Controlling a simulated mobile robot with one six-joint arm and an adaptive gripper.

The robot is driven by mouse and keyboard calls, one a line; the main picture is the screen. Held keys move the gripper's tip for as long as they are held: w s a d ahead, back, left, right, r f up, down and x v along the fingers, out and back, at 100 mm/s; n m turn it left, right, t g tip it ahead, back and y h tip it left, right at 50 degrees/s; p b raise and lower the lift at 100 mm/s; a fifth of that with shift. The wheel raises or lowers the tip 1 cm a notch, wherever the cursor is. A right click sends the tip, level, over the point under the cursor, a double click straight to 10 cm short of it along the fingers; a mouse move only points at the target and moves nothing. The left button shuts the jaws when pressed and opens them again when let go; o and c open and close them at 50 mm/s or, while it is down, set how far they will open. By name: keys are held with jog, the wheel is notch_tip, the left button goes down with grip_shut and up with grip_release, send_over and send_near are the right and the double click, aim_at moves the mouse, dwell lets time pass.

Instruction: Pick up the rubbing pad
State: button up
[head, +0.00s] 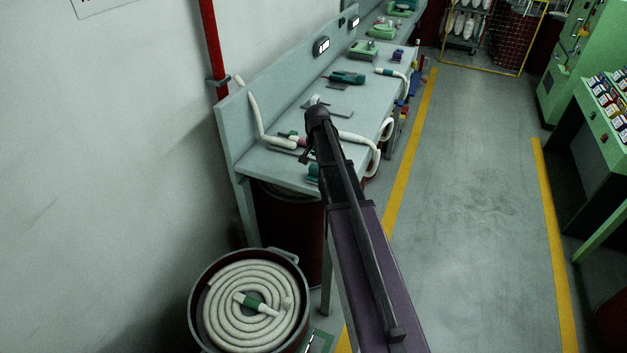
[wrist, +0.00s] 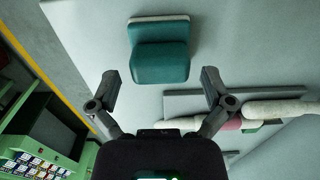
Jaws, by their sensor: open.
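A teal block with a pale strip along one edge, which looks like the rubbing pad (wrist: 160,58), lies on the grey bench top in the wrist view. My gripper (wrist: 159,80) is open, with its two fingers spread on either side below the block. The block is centred between them and nothing is held. In the head view a teal piece (head: 313,171) shows at the bench's near edge, partly hidden by my arm. My gripper (head: 307,154) hangs above the bench close to it, seen small and dark.
A white hose with a pinkish fitting (wrist: 232,124) lies right of my gripper in the wrist view. The bench (head: 270,165) carries hoses, plates and another teal piece (head: 347,77). A bin with a coiled hose (head: 232,290) stands at front left. The aisle floor (head: 480,200) is clear.

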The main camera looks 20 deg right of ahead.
jog(key=shift+f+b, duration=0.4)
jog(key=shift+f, duration=0.3)
jog(key=c, duration=1)
